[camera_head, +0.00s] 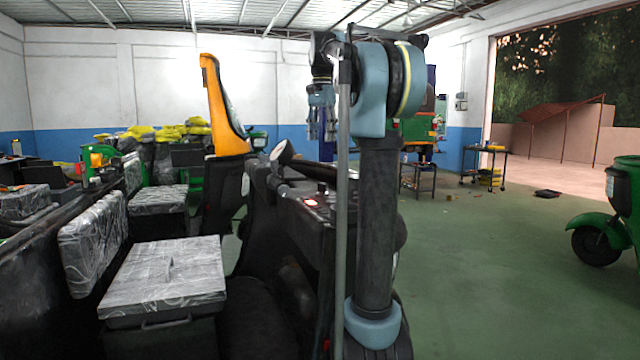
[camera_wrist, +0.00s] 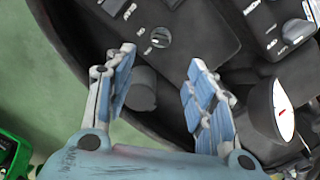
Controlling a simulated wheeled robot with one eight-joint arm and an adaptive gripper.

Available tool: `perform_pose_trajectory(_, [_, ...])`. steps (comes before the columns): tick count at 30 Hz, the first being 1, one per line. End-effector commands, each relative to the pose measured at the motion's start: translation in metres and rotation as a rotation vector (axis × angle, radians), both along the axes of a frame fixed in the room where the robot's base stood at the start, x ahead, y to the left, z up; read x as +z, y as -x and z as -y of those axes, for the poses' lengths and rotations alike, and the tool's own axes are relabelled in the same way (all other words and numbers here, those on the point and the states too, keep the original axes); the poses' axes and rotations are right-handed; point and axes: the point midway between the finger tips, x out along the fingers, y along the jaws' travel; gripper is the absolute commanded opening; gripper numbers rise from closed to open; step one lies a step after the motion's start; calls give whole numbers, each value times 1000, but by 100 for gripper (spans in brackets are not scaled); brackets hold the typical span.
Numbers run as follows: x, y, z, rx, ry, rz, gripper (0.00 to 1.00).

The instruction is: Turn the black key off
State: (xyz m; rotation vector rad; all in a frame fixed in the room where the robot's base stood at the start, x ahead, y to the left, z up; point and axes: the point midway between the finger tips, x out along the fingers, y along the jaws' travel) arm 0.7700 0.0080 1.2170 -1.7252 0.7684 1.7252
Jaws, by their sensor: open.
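My gripper (camera_head: 321,132) hangs above the rickshaw's dark dashboard (camera_head: 318,208) in the head view. In the wrist view my gripper (camera_wrist: 161,60) is open, with blue-padded fingers spread apart and nothing held. The dashboard panel (camera_wrist: 205,45) lies beyond the fingertips. A small round switch (camera_wrist: 160,38) with white marks around it sits on the panel, just past the gap between the fingertips. It may be the key, but I cannot tell for certain. No key can be made out in the head view.
A white-faced gauge (camera_wrist: 284,110) stands right of the right finger. A grey cylinder (camera_wrist: 143,88) shows behind the fingers. A seat covered in plastic (camera_head: 165,275) is at left. A grey post (camera_head: 343,220) stands before my arm.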

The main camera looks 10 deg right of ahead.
Motion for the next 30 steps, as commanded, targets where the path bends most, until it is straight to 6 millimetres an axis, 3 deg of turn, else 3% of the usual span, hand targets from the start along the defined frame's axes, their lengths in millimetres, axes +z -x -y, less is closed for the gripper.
perform_pose_trajectory(8, [-15, -3, 6, -15, 0, -1, 50])
perform_pose_trajectory(30, [-142, -2, 7, -15, 0, -1, 50])
